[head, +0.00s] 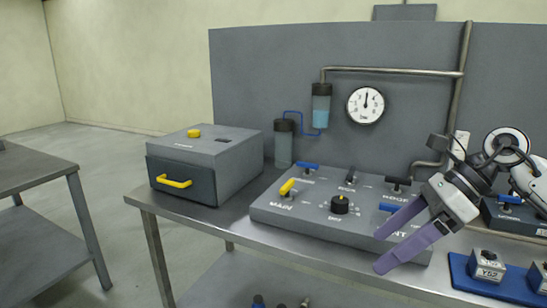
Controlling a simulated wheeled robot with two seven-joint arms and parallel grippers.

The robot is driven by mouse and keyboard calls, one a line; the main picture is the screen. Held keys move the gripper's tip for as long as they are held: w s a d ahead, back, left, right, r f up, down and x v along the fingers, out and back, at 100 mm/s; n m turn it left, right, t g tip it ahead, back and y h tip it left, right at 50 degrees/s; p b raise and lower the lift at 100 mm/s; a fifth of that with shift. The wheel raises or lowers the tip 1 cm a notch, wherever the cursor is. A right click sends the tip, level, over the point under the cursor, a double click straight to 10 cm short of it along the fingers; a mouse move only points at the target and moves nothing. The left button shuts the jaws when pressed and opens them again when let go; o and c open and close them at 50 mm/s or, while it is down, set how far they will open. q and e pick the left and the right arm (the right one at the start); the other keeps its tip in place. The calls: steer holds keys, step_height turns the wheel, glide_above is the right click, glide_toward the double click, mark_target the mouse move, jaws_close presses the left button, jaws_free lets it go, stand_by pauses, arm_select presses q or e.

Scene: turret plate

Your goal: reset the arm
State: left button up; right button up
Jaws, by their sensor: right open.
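My right gripper (391,242) is open and empty, its two purple fingers spread over the right front part of a grey control panel (300,216). The arm comes in from the right. The panel carries a yellow-handled lever (287,187), a black round knob (340,204), a blue lever (308,165) at the back left and black levers along the back. Another blue handle (388,207) shows beside the upper finger. The gripper hides part of the panel's right side; I cannot tell whether the fingers touch it. My left gripper is not in view.
A grey box with a yellow drawer handle (174,181) and yellow button (194,133) stands left on the steel table (220,224). Behind are a round gauge (366,105), pipes and a blue liquid cylinder (321,106). A blue tray (499,289) with small blocks lies front right.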

steer(key=s+a+f+m+t+y, duration=0.2)
steer(key=a+m+y, duration=0.4)
steer(key=a, duration=0.3)
steer(key=s+a+f+m+t+y, duration=0.1)
steer(key=a+f+m+t+y, duration=0.1)
steer(key=a+m+y, duration=0.45)
steer(key=s+d+f+m+t+h, duration=0.1)
steer(key=d+f+m+t+h, duration=0.1)
steer(key=f+m+t+h, duration=0.4)
steer(key=s+d+f+m+t+h, duration=0.1)
steer(key=d+f+m+h, duration=0.2)
steer(key=f+m, duration=0.6)
steer(key=s+d+f+m+t+h, duration=0.15)
steer(key=f+m+t+h, duration=0.3)
steer(key=m, duration=0.55)
steer(key=s+d+f+m+g+h, duration=0.2)
steer(key=s+f+m+g, duration=0.2)
steer(key=s+f, duration=0.5)
steer(key=s+d+f+m+g+h, duration=0.2)
steer(key=s+d+f+m+g, duration=0.1)
steer(key=s+f, duration=0.6)
steer(key=f+m+g, duration=0.1)
steer(key=m, duration=0.1)
steer(key=shift+s+m+h, duration=0.3)
steer(key=shift+m, duration=0.05)
steer(key=shift+r, duration=0.1)
